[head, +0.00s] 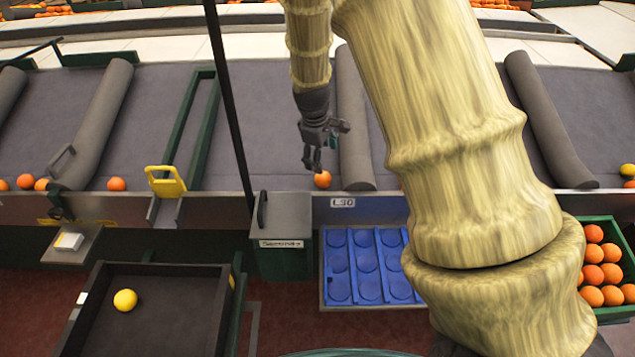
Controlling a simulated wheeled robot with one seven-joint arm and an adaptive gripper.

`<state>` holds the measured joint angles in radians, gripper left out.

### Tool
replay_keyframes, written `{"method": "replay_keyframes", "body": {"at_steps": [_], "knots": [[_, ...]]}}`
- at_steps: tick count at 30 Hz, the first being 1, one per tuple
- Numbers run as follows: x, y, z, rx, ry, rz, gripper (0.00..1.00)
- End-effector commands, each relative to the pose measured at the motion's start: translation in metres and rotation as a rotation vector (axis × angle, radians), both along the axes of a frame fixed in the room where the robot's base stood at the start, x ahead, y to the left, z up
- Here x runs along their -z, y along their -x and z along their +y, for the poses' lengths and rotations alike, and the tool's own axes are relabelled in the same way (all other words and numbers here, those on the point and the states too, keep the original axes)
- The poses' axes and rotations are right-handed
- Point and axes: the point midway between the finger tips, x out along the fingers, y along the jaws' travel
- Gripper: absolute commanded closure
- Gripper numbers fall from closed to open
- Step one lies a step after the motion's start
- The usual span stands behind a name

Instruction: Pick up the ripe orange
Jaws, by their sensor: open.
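A ripe-looking orange (322,179) lies on the dark grey belt (270,120) near its front edge, beside a grey roller. My gripper (318,160) is open and hangs just above and slightly left of this orange, pointing down. From this view I cannot tell whether the fingers touch it. Another orange (116,184) lies on the belt further left, and several more sit at the far left. At the right end of the belt lie a yellow fruit (627,170) and an orange one beside it.
A blue tray (351,264) with round hollows stands below the belt. A dark bin (180,318) at lower left holds a yellow fruit (125,300). A green crate (603,222) of oranges stands at right. Grey rollers (355,120) and a green frame (180,130) cross the belt. My arm hides the centre right.

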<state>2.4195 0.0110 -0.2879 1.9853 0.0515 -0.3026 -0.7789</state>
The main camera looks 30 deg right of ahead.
Motion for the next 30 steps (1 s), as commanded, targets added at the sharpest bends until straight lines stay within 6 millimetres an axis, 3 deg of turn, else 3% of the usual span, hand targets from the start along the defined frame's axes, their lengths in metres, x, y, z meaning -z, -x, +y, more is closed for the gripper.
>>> {"method": "replay_keyframes", "body": {"at_steps": [1,8,21,30], "knots": [[0.011,0.0,0.001,-0.001,0.0,0.0,0.27],[0.022,-0.002,0.001,-0.004,0.0,0.001,0.27],[0.066,-0.007,-0.008,-0.003,0.0,0.002,0.27],[0.077,-0.007,-0.012,-0.002,0.0,0.003,0.27]]}}
